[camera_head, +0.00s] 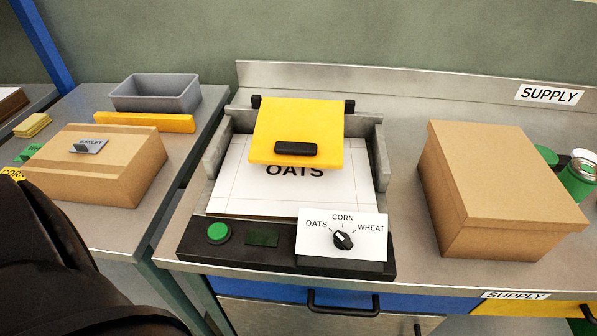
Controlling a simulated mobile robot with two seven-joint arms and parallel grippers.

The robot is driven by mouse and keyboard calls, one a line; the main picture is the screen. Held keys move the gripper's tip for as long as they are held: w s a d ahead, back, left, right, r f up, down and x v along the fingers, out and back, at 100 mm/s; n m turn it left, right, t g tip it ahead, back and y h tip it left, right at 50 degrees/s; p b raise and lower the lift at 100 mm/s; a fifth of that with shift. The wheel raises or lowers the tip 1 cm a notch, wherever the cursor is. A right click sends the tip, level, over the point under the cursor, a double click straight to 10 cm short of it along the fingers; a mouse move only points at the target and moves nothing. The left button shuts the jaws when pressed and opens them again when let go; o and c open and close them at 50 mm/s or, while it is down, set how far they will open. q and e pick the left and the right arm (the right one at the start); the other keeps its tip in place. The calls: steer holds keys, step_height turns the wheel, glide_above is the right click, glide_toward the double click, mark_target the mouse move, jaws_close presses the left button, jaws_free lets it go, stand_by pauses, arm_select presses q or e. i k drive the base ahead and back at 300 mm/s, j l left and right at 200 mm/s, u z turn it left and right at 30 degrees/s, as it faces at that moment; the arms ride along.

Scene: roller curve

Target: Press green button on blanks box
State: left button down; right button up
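The blanks box (213,160) sits on the metal bench in the middle, a grey open-front tray with a raised yellow flap (297,122) that has a black handle. White sheets lie inside, the top one printed OATS (295,172). The round green button (218,233) is on the left of the black front panel, uncovered. Beside it are a dark green window (262,238) and a black dial (343,239) on a white plate marked OATS, CORN and WHEAT. Neither gripper shows; a black part of my body fills the lower left corner.
A cardboard box (500,185) stands right of the blanks box, with green containers (578,175) behind it. On the left table are another cardboard box (100,165) with a BARLEY tag, a grey bin (155,93) and a yellow bar (145,122). A gap separates the tables.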

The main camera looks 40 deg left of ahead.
mark_target(218, 231)
steer(key=j+u, duration=0.1)
steer(key=u, duration=0.4)
steer(key=k+j+u, duration=0.1)
steer(key=u, duration=0.35)
steer(key=j+u, duration=0.2)
steer(key=u, duration=0.3)
